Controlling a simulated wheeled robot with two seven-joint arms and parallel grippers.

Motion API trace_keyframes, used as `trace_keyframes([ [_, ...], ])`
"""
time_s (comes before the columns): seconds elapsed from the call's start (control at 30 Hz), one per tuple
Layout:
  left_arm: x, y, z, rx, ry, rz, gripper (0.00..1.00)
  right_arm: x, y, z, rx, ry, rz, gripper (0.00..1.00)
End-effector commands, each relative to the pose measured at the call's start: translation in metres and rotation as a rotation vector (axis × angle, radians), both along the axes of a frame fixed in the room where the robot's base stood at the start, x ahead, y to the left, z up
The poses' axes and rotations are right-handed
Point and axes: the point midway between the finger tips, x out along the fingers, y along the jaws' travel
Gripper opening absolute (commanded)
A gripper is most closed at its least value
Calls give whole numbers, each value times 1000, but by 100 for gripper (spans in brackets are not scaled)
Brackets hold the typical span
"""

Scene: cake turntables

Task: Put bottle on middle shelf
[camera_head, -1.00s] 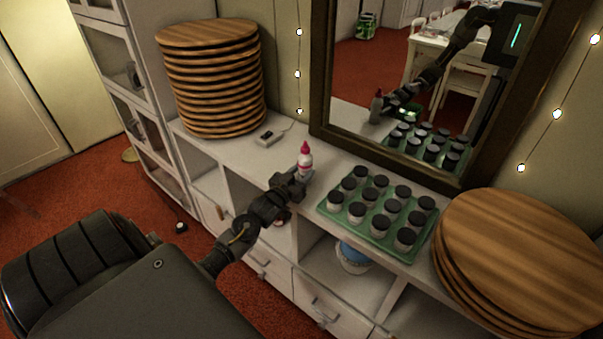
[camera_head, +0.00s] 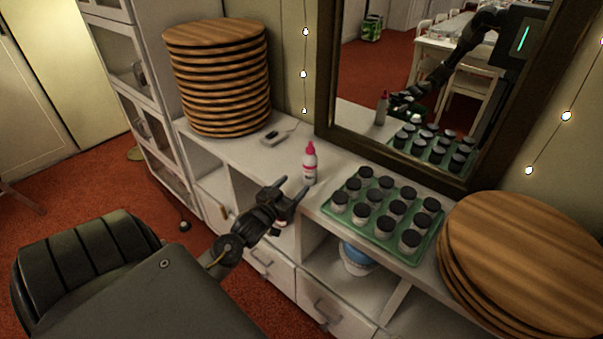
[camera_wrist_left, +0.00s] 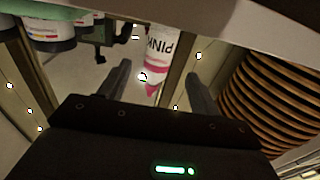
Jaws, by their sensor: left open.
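A small white bottle (camera_head: 310,165) with a pink-red tip stands upright on the top of the white cabinet, left of the jar tray. My left gripper (camera_head: 293,188) is open and empty at the cabinet's front edge, just short of the bottle, fingers pointing towards it. In the left wrist view the bottle (camera_wrist_left: 160,48) appears upside down, its label reading PINK, seen between and beyond the two open fingers (camera_wrist_left: 158,75). The cabinet has open compartments below its top; the middle compartment (camera_head: 255,192) is partly hidden behind my gripper. My right gripper is not in view.
A green tray (camera_head: 414,255) of dark-lidded jars is right of the bottle. Stacks of wooden boards (camera_head: 215,80) stand far left and right (camera_head: 520,250). A framed mirror (camera_head: 326,75) leans behind. A blue-and-white tub (camera_head: 357,262) sits in a right compartment.

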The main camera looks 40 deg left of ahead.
Motion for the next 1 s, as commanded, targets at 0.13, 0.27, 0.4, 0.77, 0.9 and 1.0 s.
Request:
trace_keyframes([
  [0.13,-25,-3,-1,0,1,0,63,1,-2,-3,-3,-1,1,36],
  [0.27,-37,-5,-1,1,1,0,63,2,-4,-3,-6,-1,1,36],
  [0.4,-42,-5,0,1,-1,0,63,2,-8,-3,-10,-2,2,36],
  [0.77,-42,-5,-6,-1,11,2,63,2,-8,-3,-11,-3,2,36],
  [0.9,-46,-7,-60,-10,119,17,63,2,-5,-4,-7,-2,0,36],
  [1.0,-60,-14,-136,-20,275,28,63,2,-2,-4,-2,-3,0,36],
])
